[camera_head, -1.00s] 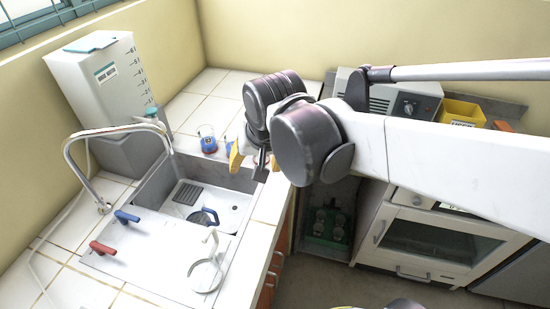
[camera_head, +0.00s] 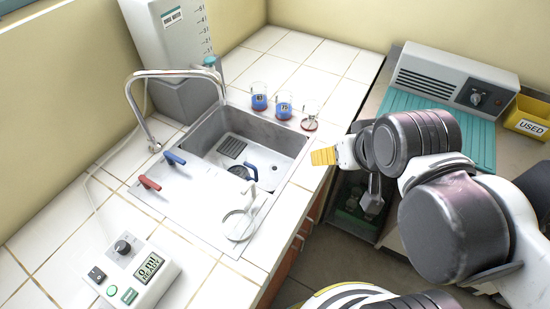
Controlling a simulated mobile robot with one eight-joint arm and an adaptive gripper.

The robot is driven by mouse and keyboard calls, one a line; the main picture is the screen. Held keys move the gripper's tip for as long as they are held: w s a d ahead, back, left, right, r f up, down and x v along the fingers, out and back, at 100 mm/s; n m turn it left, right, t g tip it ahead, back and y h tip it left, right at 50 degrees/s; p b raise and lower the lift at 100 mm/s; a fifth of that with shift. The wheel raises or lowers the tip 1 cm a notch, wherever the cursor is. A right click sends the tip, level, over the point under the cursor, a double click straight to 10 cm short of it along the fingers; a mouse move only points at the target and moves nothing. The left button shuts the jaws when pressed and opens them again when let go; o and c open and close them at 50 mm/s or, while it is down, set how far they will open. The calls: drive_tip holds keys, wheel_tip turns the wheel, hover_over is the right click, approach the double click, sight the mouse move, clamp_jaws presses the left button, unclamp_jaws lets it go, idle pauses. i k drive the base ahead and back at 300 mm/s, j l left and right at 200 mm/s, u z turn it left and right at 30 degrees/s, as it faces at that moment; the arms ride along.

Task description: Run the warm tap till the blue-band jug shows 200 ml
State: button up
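The sink (camera_head: 290,140) is set in the tiled counter, with a curved metal tap spout (camera_head: 180,73) reaching over it. A red lever (camera_head: 149,183) and a blue lever (camera_head: 174,158) stand on the panel in front. Inside the sink is a round vessel with a blue handle (camera_head: 249,173); I cannot tell its band or level. Two small vessels with blue at the bottom (camera_head: 259,102) (camera_head: 284,110) and one with a red base (camera_head: 309,124) stand behind the sink. My gripper (camera_head: 345,178) hangs right of the sink, apart from these.
A control box (camera_head: 135,275) at the front left reads "0 ml READY". A white ring stand (camera_head: 240,226) is on the panel's right end. A tall white tank (camera_head: 165,45) stands behind the tap. A grey device (camera_head: 450,75) and a yellow "USED" bin (camera_head: 528,118) are at right.

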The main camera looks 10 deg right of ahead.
sight(146, 183)
drive_tip(key=u, duration=1.45)
